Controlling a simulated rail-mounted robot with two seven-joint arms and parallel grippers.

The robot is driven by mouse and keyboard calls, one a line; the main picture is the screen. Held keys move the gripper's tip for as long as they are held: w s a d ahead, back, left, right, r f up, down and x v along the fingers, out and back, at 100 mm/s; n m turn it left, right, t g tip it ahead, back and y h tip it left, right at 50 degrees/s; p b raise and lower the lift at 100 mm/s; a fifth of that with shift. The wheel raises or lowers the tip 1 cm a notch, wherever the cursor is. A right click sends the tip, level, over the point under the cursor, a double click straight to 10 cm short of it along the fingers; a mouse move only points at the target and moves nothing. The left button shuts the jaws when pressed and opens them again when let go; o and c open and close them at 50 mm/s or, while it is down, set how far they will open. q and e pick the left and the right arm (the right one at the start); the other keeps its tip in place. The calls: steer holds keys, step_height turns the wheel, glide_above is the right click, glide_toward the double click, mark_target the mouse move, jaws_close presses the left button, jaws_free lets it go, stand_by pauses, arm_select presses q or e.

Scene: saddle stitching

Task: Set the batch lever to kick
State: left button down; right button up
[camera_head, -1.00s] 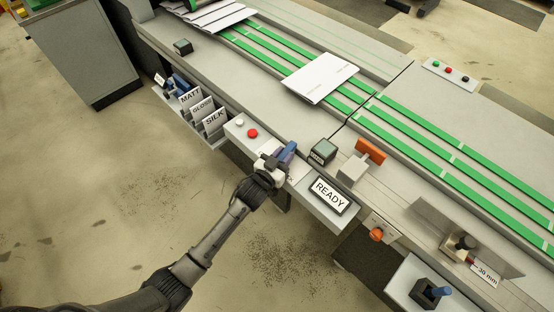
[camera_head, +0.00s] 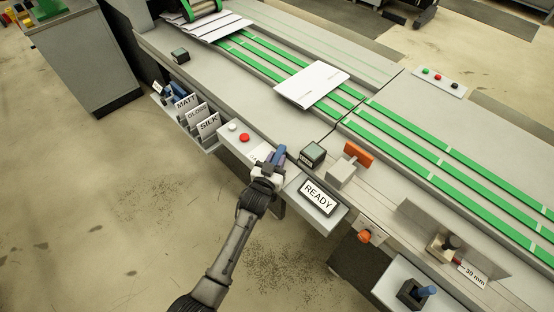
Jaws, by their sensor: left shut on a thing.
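A lever with a blue handle (camera_head: 279,154) stands on the pale control panel (camera_head: 227,142) at the front edge of the machine, right of a white and a red button. My left gripper (camera_head: 271,167) is shut on this lever, and its fingers hide the lever's lower part. The lettering beside it is mostly covered, so I cannot read its position. A second blue-handled lever (camera_head: 426,292) stands on a separate panel at the lower right, away from my gripper. My right gripper is not in view.
A READY display (camera_head: 318,197) sits right of the gripper, with a small dark box (camera_head: 312,154) and an orange-handled block (camera_head: 357,154) behind. Labelled card slots (camera_head: 198,120) are to the left. A white booklet (camera_head: 312,84) lies on green belts. Floor in front is clear.

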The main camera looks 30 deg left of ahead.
arm_select(q)
steer(key=c, duration=0.9)
jaws_free()
steer(key=shift+s, duration=0.1)
steer(key=shift+s, duration=0.25)
steer(key=s, duration=0.4)
steer(key=s+d+p, duration=0.1)
steer(key=s, duration=0.8)
steer(key=shift+d, duration=0.2)
